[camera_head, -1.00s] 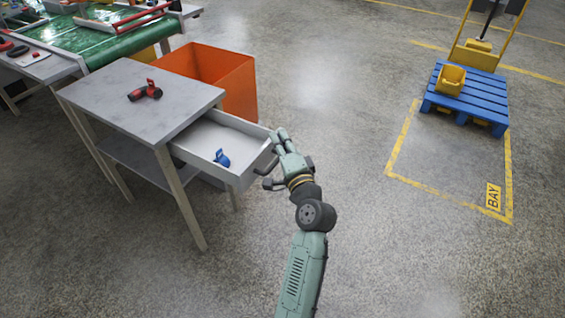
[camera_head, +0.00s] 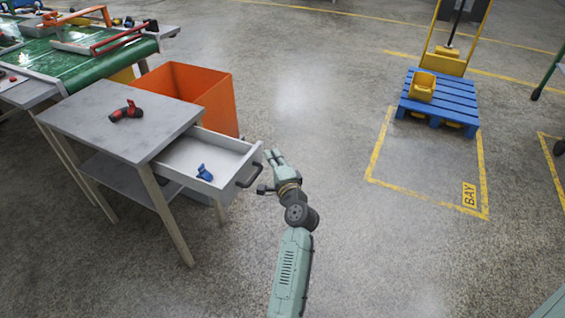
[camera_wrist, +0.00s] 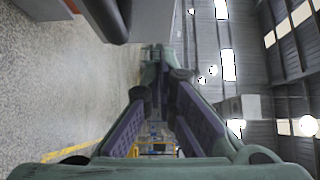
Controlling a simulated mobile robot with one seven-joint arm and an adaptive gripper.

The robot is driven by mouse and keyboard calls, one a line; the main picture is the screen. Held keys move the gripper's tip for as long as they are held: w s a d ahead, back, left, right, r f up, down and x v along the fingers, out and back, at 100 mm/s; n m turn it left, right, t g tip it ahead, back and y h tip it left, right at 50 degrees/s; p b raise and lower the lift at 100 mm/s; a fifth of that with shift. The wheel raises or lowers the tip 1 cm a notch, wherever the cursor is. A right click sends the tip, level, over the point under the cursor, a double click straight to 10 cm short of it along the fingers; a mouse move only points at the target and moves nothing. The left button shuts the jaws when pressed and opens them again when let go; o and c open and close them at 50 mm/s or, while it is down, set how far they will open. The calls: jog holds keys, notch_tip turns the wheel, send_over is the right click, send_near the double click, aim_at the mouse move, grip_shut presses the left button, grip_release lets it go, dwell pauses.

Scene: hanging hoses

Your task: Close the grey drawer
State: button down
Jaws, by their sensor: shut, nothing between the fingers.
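The grey drawer (camera_head: 226,187) sticks out of the right side of a grey table (camera_head: 122,119) and stands open. A blue object (camera_head: 204,173) lies inside it. Its dark handle (camera_head: 250,174) is on the front face. My gripper (camera_head: 271,154) is shut and empty, just right of the drawer front, near its far corner. In the head view a small gap shows between the fingers and the front. In the wrist view my shut fingertips (camera_wrist: 157,52) point away, and a dark bar, apparently the handle (camera_wrist: 106,18), shows at the upper left.
A red and black tool (camera_head: 126,111) lies on the table top. An orange bin (camera_head: 205,97) stands behind the drawer. A blue pallet (camera_head: 440,104) with a yellow bin (camera_head: 422,87) is at the back right. The floor right of my gripper is clear.

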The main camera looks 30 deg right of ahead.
jog(key=shift+w+a, duration=0.6)
jog(key=shift+w, duration=0.15)
jog(key=shift+w, duration=0.1)
